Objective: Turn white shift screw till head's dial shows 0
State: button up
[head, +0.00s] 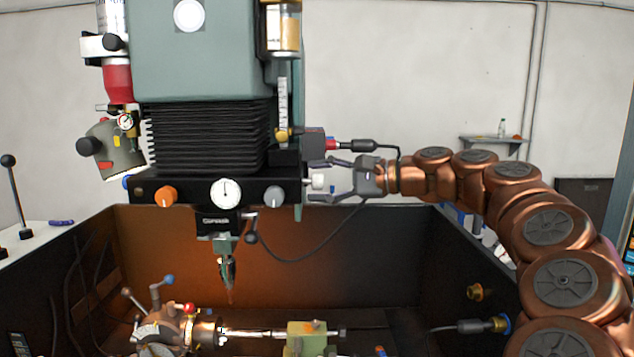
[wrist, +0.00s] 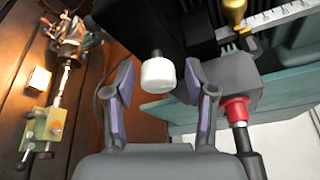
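The white shift screw (wrist: 158,72) is a white knob on a short dark stem at the right side of the machine head. It also shows in the head view (head: 318,182). My gripper (wrist: 160,85) is open, with its two fingers on either side of the white screw and visible gaps between. In the head view my gripper (head: 338,178) reaches in from the right at the screw's height. The round white dial (head: 225,193) is on the front of the black head (head: 190,188); its needle points about straight up, but its numbers are too small to read.
An orange knob (head: 162,196) and a grey knob (head: 273,196) flank the dial. A grey box with a red connector (wrist: 236,110) and black cable is close to my right finger in the wrist view. The chuck (head: 170,332) lies below in the dark-walled enclosure.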

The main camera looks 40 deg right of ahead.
jog(key=shift+s+d, duration=0.1)
jog(key=v, duration=1.1)
jog(key=shift+s+d, duration=0.25)
jog(key=shift+s, duration=0.05)
jog(key=shift+a, duration=0.1)
dwell(0.3)
